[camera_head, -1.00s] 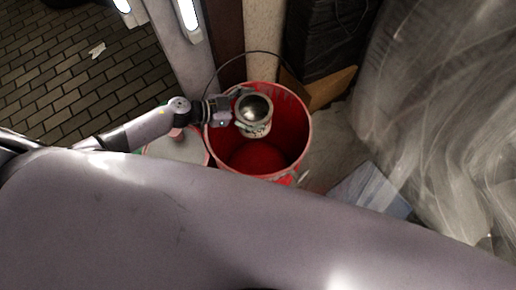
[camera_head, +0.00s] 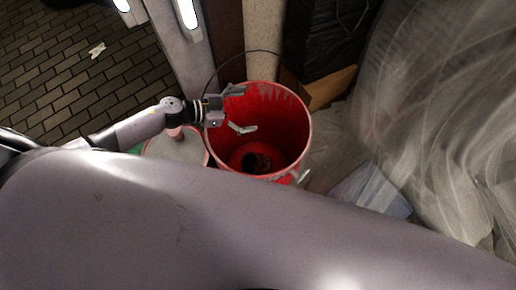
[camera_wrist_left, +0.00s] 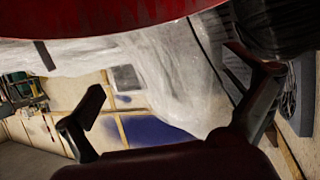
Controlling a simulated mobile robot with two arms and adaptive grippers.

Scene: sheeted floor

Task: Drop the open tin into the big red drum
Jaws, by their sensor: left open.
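The big red drum (camera_head: 288,118) stands open near the middle of the head view, with paint smears inside its wall. The open tin (camera_head: 262,162) lies low inside the drum, dark and partly in shadow; I cannot tell whether it is upright or tilted. My left gripper (camera_head: 242,109) is open and empty over the left part of the drum's mouth, above the tin and apart from it. In the left wrist view its two fingers (camera_wrist_left: 174,105) are spread with nothing between them. My right gripper is not in view.
A lidded bucket (camera_head: 178,148) stands left of the drum. Cardboard (camera_head: 328,88) and a dark stack (camera_head: 325,35) are behind it. Plastic sheeting (camera_head: 440,100) hangs at the right, and a bluish flat piece (camera_head: 370,190) lies on the floor. Brick paving (camera_head: 70,85) shows at the upper left.

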